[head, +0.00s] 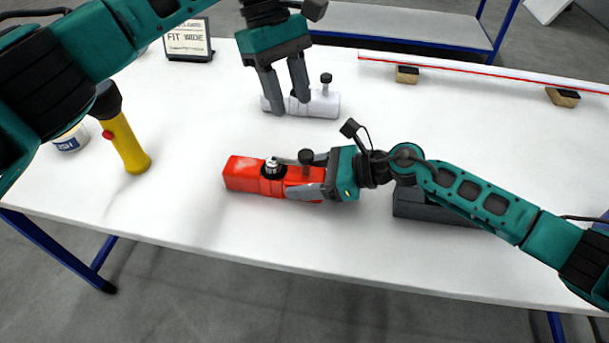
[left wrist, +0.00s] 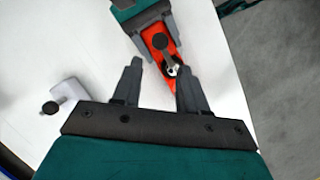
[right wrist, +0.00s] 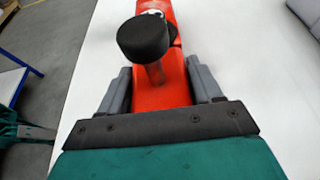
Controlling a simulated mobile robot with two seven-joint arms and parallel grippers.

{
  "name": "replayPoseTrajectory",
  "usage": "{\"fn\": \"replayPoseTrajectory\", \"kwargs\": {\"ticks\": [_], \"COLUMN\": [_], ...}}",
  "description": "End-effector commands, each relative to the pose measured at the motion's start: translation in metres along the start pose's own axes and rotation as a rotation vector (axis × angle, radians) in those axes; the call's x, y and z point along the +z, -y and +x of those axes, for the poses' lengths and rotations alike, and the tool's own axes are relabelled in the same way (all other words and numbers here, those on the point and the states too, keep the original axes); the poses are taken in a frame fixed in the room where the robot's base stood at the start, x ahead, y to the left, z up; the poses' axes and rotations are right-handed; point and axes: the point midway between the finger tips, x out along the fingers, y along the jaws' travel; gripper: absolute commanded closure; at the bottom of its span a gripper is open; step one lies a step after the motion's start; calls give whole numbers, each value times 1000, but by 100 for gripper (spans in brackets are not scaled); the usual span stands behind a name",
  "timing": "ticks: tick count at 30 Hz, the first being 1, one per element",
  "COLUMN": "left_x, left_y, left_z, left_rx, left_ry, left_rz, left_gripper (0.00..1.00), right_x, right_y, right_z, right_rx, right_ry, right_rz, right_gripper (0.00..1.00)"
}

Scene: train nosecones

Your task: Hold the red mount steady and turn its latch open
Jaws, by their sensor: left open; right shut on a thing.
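The red mount (head: 240,173) lies on the white table, left of my right arm. A silver fitting (head: 272,165) and a black knob on a stem (head: 306,157) stand on its top. The knob also shows large in the right wrist view (right wrist: 143,38). My right gripper (head: 302,178) is shut around the mount's right end, one finger on each side. My left gripper (head: 287,92) is open and empty, pointing down behind the red mount, in front of the white mount in the picture. In the left wrist view the red mount (left wrist: 155,35) shows beyond its fingertips. The latch's position is unclear.
The white mount (head: 325,103) with a dark knob lies behind. A yellow tool (head: 123,143), a tin (head: 70,140) and a sign (head: 188,40) stand left. A rail (head: 480,70) on wooden blocks lies back right. A dark box (head: 430,207) is under my right arm. The table's front edge is near.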

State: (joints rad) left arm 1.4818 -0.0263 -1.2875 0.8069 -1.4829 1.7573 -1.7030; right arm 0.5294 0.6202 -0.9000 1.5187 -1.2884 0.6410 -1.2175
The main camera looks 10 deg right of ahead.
Motion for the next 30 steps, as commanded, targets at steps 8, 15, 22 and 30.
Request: {"fn": "replayPoseTrajectory", "kwargs": {"ticks": [8, 15, 22, 30], "left_x": [0, 5, 11, 18], "left_y": [0, 0, -1, -2], "left_z": [0, -2, -3, -5], "left_rx": [-1, -3, 9, 52], "left_ry": [-2, -33, -79, -129], "left_rz": [-20, -266, -654, -1114], "left_gripper": [44, 44, 44, 44], "right_x": [0, 0, 0, 0], "right_y": [0, 0, 0, 0], "right_z": [0, 0, 0, 0], "right_rx": [0, 0, 0, 0], "right_ry": [0, 0, 0, -1], "right_rz": [0, 0, 0, 0], "right_gripper": [72, 72, 72, 72]}}
